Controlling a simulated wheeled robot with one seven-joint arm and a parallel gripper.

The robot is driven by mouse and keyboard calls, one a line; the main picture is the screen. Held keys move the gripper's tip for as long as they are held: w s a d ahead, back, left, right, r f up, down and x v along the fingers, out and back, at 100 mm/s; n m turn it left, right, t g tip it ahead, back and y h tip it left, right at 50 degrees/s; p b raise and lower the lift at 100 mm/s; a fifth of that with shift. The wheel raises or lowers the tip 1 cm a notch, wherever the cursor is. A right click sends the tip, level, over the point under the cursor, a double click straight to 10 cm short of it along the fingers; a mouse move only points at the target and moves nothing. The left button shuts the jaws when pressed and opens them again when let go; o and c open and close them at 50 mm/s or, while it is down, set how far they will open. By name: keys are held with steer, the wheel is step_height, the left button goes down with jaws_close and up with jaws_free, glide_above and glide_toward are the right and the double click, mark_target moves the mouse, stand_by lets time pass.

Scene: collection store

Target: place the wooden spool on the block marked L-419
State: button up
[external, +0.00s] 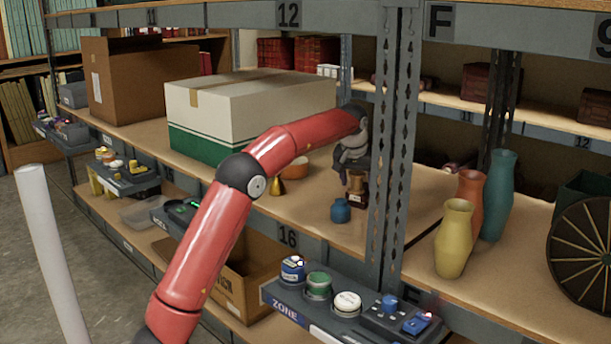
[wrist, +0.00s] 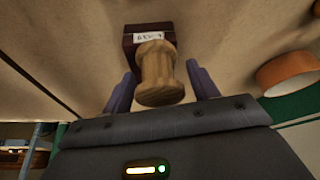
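The wooden spool (wrist: 157,75) is pale turned wood with wide ends and a narrow waist. In the wrist view it is between the two fingers of my gripper (wrist: 160,80), which stand apart with gaps beside its waist. Its far end overlaps a dark red block (wrist: 130,43) with a white label, small and hard to read. In the external view the spool (external: 358,182) is upright, directly above the block (external: 353,206), and appears to rest on it. My gripper (external: 354,172) is around the spool's upper part and partly hides it.
A small blue jar (external: 341,210) stands just left of the block. A brass cone (external: 277,187) and an orange ring-like piece (external: 296,168) lie further left. A metal shelf post (external: 392,150) is close on the right. A large white-green box (external: 240,110) stands behind.

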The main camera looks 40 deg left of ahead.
steer(key=shift+o, duration=0.2)
steer(key=shift+r, duration=0.15)
steer(key=p+v, duration=0.2)
steer(key=v, duration=1)
steer(key=s+m+h, duration=0.1)
steer(key=s+m, duration=0.1)
steer(key=s, duration=1.6)
steer(key=s+f+m+t, duration=0.1)
steer(key=s+f+m, duration=0.1)
steer(key=s+f, duration=1.4)
steer(key=s, duration=0.4)
steer(key=shift+d+f+m+h, duration=0.25)
steer(key=shift+d+m+h, duration=0.05)
steer(key=shift+d+h, duration=0.1)
